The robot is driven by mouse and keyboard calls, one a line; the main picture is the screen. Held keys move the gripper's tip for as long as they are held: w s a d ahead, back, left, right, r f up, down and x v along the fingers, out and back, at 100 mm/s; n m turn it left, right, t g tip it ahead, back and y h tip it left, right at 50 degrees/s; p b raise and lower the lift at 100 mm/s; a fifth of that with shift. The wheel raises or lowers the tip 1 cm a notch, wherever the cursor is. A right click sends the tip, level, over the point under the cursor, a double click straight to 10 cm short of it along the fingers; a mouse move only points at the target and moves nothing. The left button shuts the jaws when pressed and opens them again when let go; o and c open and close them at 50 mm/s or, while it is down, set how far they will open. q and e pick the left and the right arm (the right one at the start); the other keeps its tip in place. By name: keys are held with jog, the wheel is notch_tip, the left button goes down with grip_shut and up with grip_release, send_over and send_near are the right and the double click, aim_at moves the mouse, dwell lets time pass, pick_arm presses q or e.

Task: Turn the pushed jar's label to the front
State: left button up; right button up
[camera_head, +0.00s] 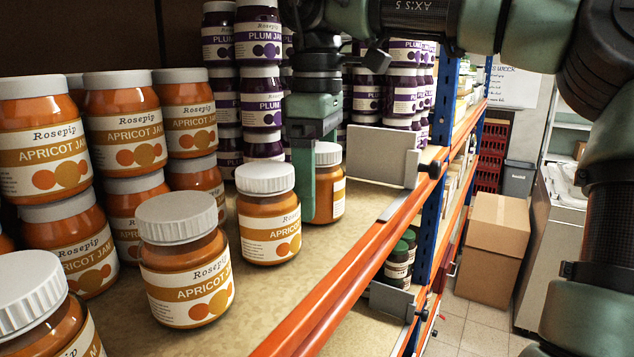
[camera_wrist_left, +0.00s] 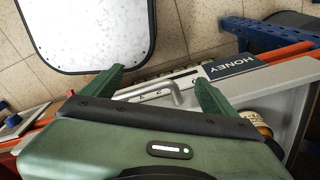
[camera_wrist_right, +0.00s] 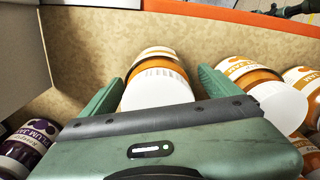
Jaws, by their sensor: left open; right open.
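An apricot jam jar (camera_head: 329,200) with a white lid stands upright near the shelf's front edge, right of the other front jars. Part of its white and orange label shows on its right side in the head view; a finger hides its left side. My right gripper (camera_wrist_right: 160,88) is open with one finger on each side of this jar (camera_wrist_right: 156,72); contact cannot be told. In the head view its near finger (camera_head: 311,170) stands between this jar and the neighbouring apricot jar (camera_head: 268,222). My left gripper (camera_wrist_left: 158,78) is open and empty, near a shelf edge with a HONEY tag (camera_wrist_left: 238,64).
Apricot jars (camera_head: 186,262) fill the left of the shelf; plum jam jars (camera_head: 260,95) are stacked behind. A grey divider plate (camera_head: 378,155) stands right of the gripped-around jar. An orange shelf beam (camera_head: 330,290) runs along the front. A cardboard box (camera_head: 492,245) stands on the floor.

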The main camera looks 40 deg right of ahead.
aim_at(317, 147)
jog(key=shift+r, duration=3.95)
